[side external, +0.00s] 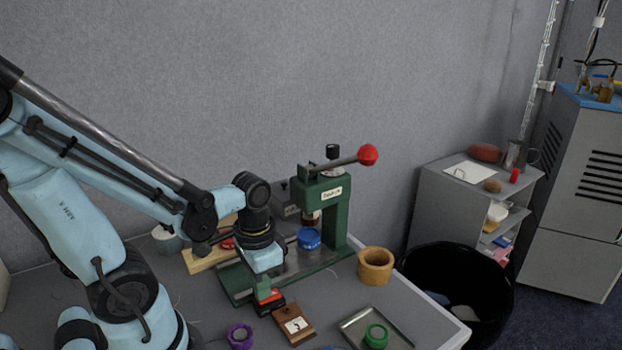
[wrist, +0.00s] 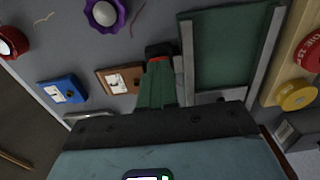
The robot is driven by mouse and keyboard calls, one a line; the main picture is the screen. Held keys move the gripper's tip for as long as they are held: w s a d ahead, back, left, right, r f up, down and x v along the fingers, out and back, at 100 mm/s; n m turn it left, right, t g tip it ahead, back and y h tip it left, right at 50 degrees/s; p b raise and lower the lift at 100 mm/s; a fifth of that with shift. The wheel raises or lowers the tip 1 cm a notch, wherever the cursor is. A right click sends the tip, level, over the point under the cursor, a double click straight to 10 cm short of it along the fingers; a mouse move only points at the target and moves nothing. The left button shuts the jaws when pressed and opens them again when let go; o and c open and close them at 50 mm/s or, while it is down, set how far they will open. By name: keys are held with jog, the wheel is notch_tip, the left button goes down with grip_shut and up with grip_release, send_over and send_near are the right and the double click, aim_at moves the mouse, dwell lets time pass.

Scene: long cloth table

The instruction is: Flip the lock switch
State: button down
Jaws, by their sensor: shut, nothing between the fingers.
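A small black block with a red band (side external: 269,304) sits at the front end of the green press base and may be the lock switch; I cannot tell its setting. It also shows in the wrist view (wrist: 159,49). My gripper (side external: 265,291) points down, its green fingers shut and empty. In the wrist view the fingertips (wrist: 157,68) reach right up to the red band; whether they touch it I cannot tell. The green press (side external: 333,205) stands behind, with a red-balled lever (side external: 367,154) and a blue round piece (side external: 309,238) on its bed.
A brown card-bearing block (side external: 294,325) lies close to the right of my gripper. A purple ring (side external: 240,337), a metal tray (side external: 356,326) with a green ring (side external: 376,336) and a tan cup (side external: 375,266) stand around. A black bin (side external: 480,318) is beyond the table's right edge.

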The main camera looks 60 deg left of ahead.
jog(key=shift+f, duration=0.2)
jog(key=shift+r, duration=3.5)
jog(key=shift+w+d+t, duration=0.1)
jog(key=shift+w+t, duration=0.2)
jog(key=shift+w, duration=0.05)
jog(key=w+d+r+t, duration=0.3)
jog(key=w+t, duration=0.3)
jog(key=w, duration=0.2)
jog(key=shift+d+r+t, duration=0.15)
jog(key=shift+r+t, duration=0.15)
jog(key=shift+r, duration=0.05)
